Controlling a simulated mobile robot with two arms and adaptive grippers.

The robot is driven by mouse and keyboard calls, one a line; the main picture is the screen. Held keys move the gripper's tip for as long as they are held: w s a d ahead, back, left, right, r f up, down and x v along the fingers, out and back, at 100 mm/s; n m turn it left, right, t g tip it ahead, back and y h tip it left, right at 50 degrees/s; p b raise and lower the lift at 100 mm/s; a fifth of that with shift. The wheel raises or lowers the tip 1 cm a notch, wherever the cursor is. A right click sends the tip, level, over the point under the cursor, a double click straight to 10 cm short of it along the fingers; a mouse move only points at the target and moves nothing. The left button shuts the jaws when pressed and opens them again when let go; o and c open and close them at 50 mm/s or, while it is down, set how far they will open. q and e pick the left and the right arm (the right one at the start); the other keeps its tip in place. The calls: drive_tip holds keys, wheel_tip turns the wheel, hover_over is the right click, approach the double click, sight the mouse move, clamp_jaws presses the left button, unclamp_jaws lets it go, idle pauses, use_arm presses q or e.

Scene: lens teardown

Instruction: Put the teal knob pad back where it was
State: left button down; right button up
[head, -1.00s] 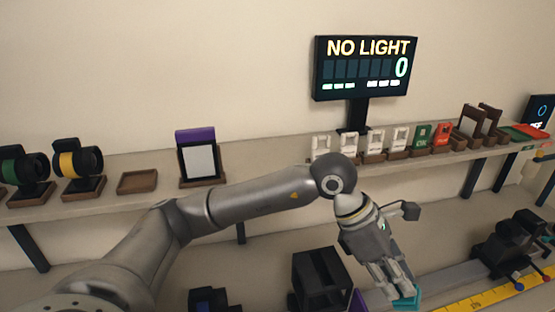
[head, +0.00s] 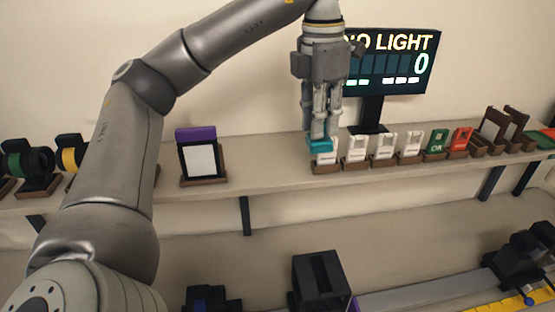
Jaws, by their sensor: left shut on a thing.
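My left gripper (head: 319,138) points down over the shelf and is shut on the teal knob pad (head: 319,146). The pad is a small flat teal block between the fingertips. In the picture it covers the top of the leftmost white card in a wooden holder (head: 326,168). I cannot tell whether the pad touches that card or is held in front of or above it. My right gripper is not in view.
More white cards (head: 384,144), a green one (head: 437,141) and a red one (head: 461,138) stand in wooden holders to the right. A monitor (head: 405,70) reads NO LIGHT and 0. The shelf (head: 270,170) is bare between the purple-backed frame (head: 198,158) and the cards. A black block (head: 318,282) stands below.

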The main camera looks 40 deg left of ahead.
use_arm(q)
drive_tip(key=a+f, duration=0.4)
drive_tip(key=w+a+f+p, duration=0.1)
drive_tip(key=a+f, duration=0.3)
drive_tip(key=a, duration=0.1)
drive_tip(key=w+a+f, duration=0.1)
drive_tip(key=a+f, duration=0.3)
drive_tip(key=shift+w+a, duration=0.1)
drive_tip(key=shift+a, duration=0.25)
drive_tip(key=shift+f, duration=0.45)
drive_tip(key=c, duration=1.3)
unclamp_jaws()
drive_tip(key=shift+d, duration=0.1)
drive_tip(key=shift+w+r, duration=0.1)
drive_tip(key=shift+r, duration=0.05)
